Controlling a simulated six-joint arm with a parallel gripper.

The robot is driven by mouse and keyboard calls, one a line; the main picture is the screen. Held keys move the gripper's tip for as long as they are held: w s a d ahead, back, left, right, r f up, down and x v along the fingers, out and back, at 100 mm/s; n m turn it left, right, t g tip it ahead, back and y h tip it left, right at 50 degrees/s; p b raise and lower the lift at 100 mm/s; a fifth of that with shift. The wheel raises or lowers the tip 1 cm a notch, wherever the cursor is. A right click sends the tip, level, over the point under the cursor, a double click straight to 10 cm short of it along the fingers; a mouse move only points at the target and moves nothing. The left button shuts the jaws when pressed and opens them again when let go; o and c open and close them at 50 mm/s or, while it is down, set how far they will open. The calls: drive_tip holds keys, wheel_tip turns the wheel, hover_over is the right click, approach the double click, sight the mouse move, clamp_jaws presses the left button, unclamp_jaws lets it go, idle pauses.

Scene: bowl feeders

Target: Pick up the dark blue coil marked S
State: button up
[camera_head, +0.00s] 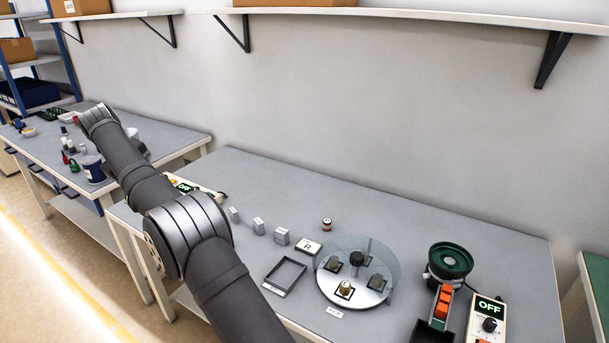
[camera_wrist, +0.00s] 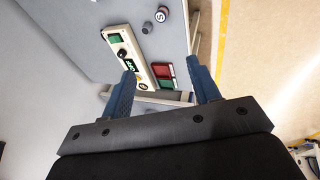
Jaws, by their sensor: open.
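A small cylinder marked S (camera_wrist: 161,14) stands at the top of the wrist view, on the grey bench close to its edge. Its top is pale with a dark letter, and its side looks dark; the exact blue is hard to tell. I cannot make it out in the head view, where my arm covers part of the bench. My gripper (camera_wrist: 161,69) is open, with nothing between its blue fingers. In the wrist view the cylinder lies beyond the fingertips, apart from them.
A control box with an OFF display (camera_wrist: 128,63) and red and green parts lies along the bench edge, near the fingers. A smaller dark knob (camera_wrist: 146,28) is near the cylinder. Grey blocks (camera_head: 258,226), an empty frame (camera_head: 271,289), a round glass-covered plate (camera_head: 331,292) and a green bowl feeder (camera_head: 429,272) stand rightward.

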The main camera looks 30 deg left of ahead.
drive_tip(key=w+a+f+m, duration=0.1)
drive_tip(key=w+f+m, duration=0.1)
drive_tip(key=f, duration=0.6)
drive_tip(key=w+a+f+m+y, duration=0.1)
drive_tip(key=w+f+m, duration=0.2)
drive_tip(key=f, duration=0.5)
drive_tip(key=w+a+f+m+y, duration=0.1)
drive_tip(key=w+a+f+m, duration=0.1)
drive_tip(key=f, duration=0.6)
drive_tip(key=shift+w+m, duration=0.5)
drive_tip(key=shift+m, duration=0.7)
drive_tip(key=shift+w+x, duration=0.1)
drive_tip(key=shift+x, duration=1.25)
drive_tip(key=shift+w+x, duration=0.15)
drive_tip(key=shift+x, duration=1.25)
drive_tip(key=shift+r, duration=0.1)
drive_tip(key=c, duration=1.1)
